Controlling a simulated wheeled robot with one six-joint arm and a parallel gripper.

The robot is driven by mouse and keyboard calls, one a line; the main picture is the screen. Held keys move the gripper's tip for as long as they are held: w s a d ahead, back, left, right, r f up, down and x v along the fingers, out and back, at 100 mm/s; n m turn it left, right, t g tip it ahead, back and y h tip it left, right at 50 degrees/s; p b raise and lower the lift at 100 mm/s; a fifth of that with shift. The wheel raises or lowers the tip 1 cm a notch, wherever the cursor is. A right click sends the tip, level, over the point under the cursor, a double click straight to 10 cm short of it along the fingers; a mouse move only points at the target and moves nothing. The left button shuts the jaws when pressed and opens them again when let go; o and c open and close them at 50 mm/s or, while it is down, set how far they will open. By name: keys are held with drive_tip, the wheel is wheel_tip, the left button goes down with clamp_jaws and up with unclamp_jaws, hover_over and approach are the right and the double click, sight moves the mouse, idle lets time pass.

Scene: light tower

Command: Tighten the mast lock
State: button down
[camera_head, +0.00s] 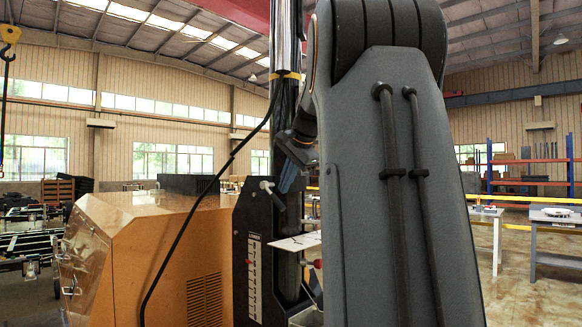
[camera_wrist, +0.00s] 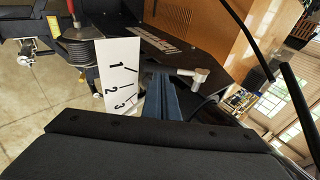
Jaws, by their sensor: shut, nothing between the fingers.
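The mast lock is a small white T-shaped handle (camera_head: 267,187) on the upper part of the black mast bracket (camera_head: 255,215). In the wrist view the white lock handle (camera_wrist: 197,76) sticks out from the black plate just right of the fingertips.
A white card (camera_wrist: 117,72) numbered 1, 2, 3 stands left of the fingers; the white card (camera_head: 296,242) also shows in the head view. An orange cabinet (camera_head: 145,255) stands left of the mast. A black cable (camera_head: 205,190) hangs in front. My arm hides much of the right.

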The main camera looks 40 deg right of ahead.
sight(278, 200)
drive_tip(key=shift+p+x, duration=0.4)
drive_tip(key=shift+x, duration=1.35)
drive_tip(key=shift+w+a+f+b, duration=0.1)
drive_tip(key=shift+f+b, duration=0.05)
drive_tip(key=shift+b, duration=0.2)
